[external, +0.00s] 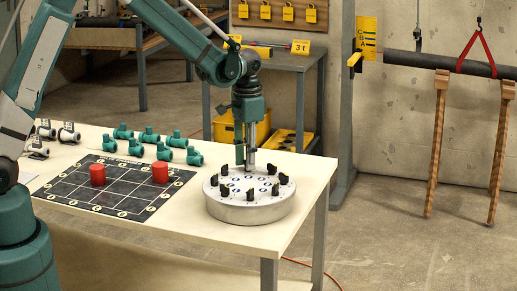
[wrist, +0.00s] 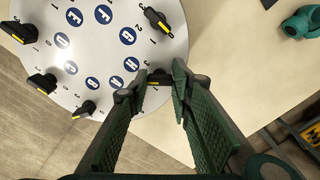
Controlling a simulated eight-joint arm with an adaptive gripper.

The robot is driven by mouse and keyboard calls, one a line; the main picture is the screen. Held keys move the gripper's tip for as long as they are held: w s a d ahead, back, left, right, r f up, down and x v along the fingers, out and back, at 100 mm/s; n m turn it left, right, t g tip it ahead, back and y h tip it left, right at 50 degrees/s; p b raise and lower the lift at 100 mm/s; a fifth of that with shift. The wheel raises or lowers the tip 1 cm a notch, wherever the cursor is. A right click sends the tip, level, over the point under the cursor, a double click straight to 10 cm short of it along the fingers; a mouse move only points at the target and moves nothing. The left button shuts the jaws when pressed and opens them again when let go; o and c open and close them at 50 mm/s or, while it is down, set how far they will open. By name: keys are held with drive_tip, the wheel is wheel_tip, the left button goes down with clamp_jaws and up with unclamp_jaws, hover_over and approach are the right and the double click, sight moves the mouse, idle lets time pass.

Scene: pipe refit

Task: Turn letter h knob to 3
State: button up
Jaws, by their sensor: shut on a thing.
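A round silver dial plate (external: 250,208) sits on the table, carrying several black knobs around lettered blue discs. In the wrist view the plate (wrist: 40,95) shows the letter H disc (wrist: 131,64). The black knob beside it, the H knob (wrist: 157,80), is mostly hidden between my fingers, with a yellow mark showing. My gripper (wrist: 163,84) is shut on this knob from above. In the external view my gripper (external: 246,168) points straight down at the far side of the plate. The number that the knob points to cannot be read.
Other knobs (wrist: 157,20) stand close by on the plate. A dark grid mat (external: 120,205) with two red cylinders (external: 97,175) lies to the left. Teal pipe fittings (external: 149,136) and white-grey fittings (external: 68,133) stand behind it. The table's right edge is near the plate.

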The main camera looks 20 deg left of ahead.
drive_tip(key=m, duration=0.4)
drive_tip(key=shift+m, duration=0.3)
drive_tip(key=shift+m+b, duration=0.3)
drive_tip(key=shift+m, duration=1.4)
drive_tip(key=o, duration=0.9)
drive_tip(key=shift+r, duration=0.15)
wheel_tip(320, 180, up, 12)
